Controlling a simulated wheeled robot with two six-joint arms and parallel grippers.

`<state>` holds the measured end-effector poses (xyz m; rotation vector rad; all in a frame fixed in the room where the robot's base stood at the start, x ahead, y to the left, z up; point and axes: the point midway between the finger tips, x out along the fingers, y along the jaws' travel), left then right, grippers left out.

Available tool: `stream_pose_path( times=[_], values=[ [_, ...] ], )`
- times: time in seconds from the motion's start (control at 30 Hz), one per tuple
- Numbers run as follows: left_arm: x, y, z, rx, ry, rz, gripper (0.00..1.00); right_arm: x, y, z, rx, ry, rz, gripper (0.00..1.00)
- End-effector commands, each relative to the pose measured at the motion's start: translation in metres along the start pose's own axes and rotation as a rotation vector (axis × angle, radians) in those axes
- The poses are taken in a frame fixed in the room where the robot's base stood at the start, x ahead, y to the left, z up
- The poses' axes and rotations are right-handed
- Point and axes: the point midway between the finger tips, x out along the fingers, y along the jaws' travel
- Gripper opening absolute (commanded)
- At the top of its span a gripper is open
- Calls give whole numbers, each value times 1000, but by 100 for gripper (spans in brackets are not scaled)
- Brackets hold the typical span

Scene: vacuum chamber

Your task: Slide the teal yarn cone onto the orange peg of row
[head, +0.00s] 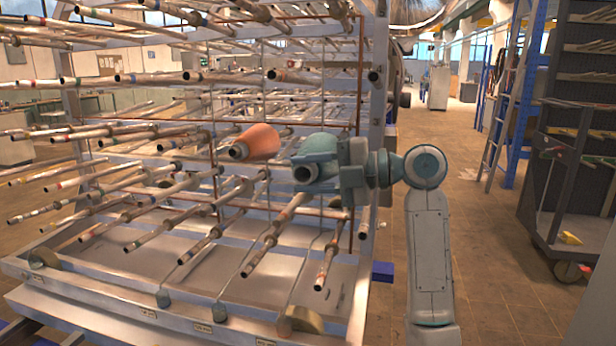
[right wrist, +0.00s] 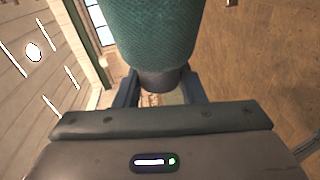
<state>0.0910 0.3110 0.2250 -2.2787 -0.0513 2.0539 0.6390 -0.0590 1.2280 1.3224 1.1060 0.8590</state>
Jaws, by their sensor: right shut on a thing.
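The teal yarn cone (head: 316,150) is at the front of the rack in the head view, lying roughly on its side with its dark open end toward the camera. My right gripper (head: 335,165) is shut on it. In the right wrist view the teal cone (right wrist: 150,30) fills the top middle, and its dark narrow end sits between the fingers of my right gripper (right wrist: 160,95). Many pegs with coloured bands stick out of the rack; I cannot tell for certain which is the orange peg. My left gripper is not in view.
An orange cone (head: 258,141) sits among the pegs just left of the teal cone. Bare pegs surround both, above, below and left. The rack's metal upright (head: 375,120) stands close behind my right gripper. A dark cart (head: 560,190) stands at right, with open floor between.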

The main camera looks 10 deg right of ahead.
Motion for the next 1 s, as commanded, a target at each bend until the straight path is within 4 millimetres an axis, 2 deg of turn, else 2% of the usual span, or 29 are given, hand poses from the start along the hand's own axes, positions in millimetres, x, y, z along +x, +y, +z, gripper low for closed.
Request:
stream_pose_path(
  times=[1.0],
  values=[
    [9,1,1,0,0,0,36,-2,1,39,-3,-1,2,0]
  ],
)
